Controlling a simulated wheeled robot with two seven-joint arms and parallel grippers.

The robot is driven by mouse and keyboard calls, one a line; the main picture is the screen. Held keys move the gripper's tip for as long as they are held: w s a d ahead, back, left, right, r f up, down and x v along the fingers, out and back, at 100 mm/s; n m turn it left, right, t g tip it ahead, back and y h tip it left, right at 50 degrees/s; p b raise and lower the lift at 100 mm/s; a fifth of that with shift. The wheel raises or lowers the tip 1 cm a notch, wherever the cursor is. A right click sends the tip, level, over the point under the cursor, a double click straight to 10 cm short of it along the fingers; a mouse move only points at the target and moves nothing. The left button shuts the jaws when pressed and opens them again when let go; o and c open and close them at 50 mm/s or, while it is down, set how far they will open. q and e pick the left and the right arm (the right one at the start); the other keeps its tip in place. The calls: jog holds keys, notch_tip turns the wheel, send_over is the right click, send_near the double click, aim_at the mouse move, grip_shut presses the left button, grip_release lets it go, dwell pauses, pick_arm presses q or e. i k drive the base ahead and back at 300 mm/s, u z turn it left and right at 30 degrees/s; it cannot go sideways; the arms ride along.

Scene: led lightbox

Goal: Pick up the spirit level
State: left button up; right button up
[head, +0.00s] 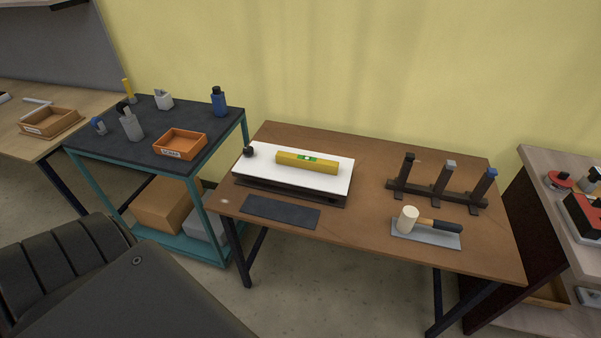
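The spirit level (307,162) is a yellow bar with a green vial in its middle. It lies on the white top of a low lightbox (260,180) on the brown table. It sits toward the back of the white top, nearly lengthwise along it. Neither of my grippers shows in the head view. Nothing visible touches the spirit level.
The brown table (350,242) also bears a dark mat (280,211), a mallet (408,219) on a grey plate and a dark rack (440,190) with three uprights. A teal-framed cart (196,158) stands left, with bottles and an orange tray (180,143). A bench (535,175) stands right.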

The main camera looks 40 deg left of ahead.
aim_at(318, 164)
jog(key=z, duration=0.2)
jog(key=k, duration=0.1)
jog(key=u, duration=0.5)
jog(key=i, duration=0.35)
jog(key=u, duration=0.85)
